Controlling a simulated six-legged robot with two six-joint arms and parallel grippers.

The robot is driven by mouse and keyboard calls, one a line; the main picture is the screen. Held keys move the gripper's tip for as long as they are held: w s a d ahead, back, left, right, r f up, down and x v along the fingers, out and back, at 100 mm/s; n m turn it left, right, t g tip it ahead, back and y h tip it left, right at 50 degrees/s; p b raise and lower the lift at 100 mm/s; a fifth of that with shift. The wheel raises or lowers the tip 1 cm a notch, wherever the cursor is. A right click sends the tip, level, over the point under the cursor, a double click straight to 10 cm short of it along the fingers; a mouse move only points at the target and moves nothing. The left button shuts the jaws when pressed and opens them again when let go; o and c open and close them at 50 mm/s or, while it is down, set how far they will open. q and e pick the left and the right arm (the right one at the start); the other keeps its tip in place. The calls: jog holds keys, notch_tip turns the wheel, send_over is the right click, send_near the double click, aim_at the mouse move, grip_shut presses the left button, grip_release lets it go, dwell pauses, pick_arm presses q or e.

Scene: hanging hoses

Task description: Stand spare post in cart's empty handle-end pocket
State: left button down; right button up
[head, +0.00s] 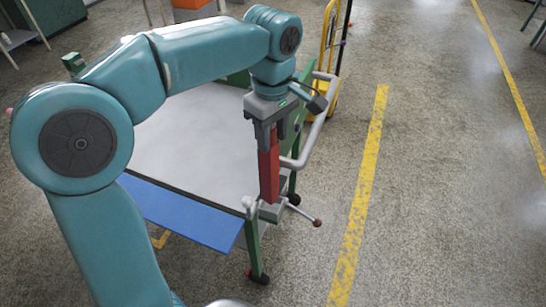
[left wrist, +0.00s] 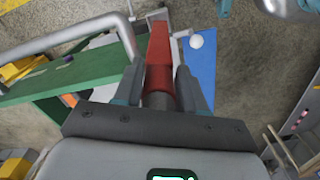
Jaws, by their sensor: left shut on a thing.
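My left gripper (head: 267,138) points down and is shut on the upper part of a red post (head: 269,175). The post is upright at the near right corner of the cart. Its lower end meets or hangs just over a grey pocket block (head: 271,212); I cannot tell whether it is inside. The cart (head: 195,145) has a grey top, green posts and a grey tube handle (head: 318,128) on its right side. In the left wrist view the red post (left wrist: 159,55) runs out between the fingers, beside the green rail and the handle (left wrist: 60,40). My right gripper is not in view.
A blue panel (head: 180,212) sticks out at the cart's near side. A white knob (head: 247,202) tops the near green leg (head: 254,245). A yellow hand truck (head: 327,50) stands behind the handle. The floor to the right is clear, with yellow lines (head: 360,200).

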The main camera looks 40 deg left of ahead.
pick_arm(q)
notch_tip(320, 180, down, 6)
jog(key=shift+r, duration=0.25)
jog(key=shift+w+f, duration=0.15)
jog(key=shift+f, duration=0.05)
jog(key=c, duration=0.5)
grip_release()
jog(key=shift+a, duration=0.1)
notch_tip(320, 180, up, 12)
jog(key=shift+r+p, duration=0.1)
jog(key=shift+p, duration=0.55)
jog(key=shift+s, duration=0.2)
